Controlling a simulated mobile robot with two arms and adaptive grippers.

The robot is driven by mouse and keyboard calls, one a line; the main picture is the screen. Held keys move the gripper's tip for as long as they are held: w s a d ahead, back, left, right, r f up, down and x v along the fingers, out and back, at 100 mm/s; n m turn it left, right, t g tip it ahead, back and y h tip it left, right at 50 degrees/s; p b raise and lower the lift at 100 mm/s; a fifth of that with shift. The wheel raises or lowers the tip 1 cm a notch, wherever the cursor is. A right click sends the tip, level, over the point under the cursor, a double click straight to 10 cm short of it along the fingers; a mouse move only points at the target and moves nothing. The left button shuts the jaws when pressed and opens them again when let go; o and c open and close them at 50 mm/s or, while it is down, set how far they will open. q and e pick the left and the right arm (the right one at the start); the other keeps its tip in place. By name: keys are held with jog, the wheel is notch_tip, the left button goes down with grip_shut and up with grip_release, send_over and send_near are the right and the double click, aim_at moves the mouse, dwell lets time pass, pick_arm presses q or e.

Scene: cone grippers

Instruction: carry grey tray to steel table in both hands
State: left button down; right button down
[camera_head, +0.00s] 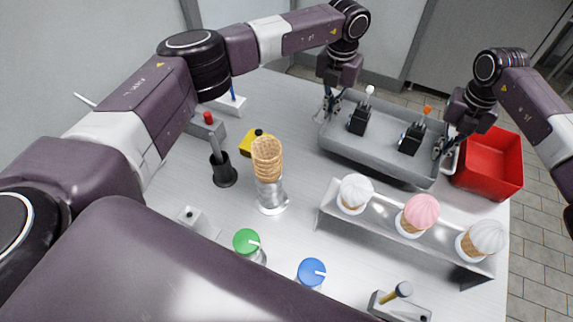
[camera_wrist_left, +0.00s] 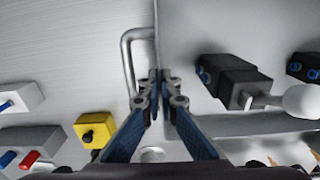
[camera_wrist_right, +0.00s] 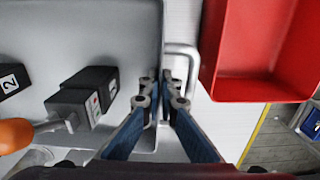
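The grey tray (camera_head: 385,158) lies at the back right of the white table, with two black gripper tools (camera_head: 360,119) (camera_head: 411,138) in it, one white-tipped and one orange-tipped. My left gripper (camera_head: 328,108) is at the tray's left end; in the left wrist view its fingers (camera_wrist_left: 161,88) are close together on the tray's end edge, beside the wire handle (camera_wrist_left: 127,62). My right gripper (camera_head: 440,150) is at the right end; in the right wrist view its fingers (camera_wrist_right: 166,88) close on that edge beside the other handle (camera_wrist_right: 192,60). No steel table can be made out for certain.
A red bin (camera_head: 490,165) stands close to the tray's right end. A rack with three ice-cream cones (camera_head: 408,225) is just in front of the tray. Stacked cones (camera_head: 267,160), a yellow block (camera_head: 250,143) and lidded cups (camera_head: 247,242) stand to the left.

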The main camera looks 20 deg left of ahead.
aim_at(329, 124)
pick_arm(q)
jog(key=shift+f, duration=0.15)
pick_arm(e)
jog(key=shift+f, duration=0.1)
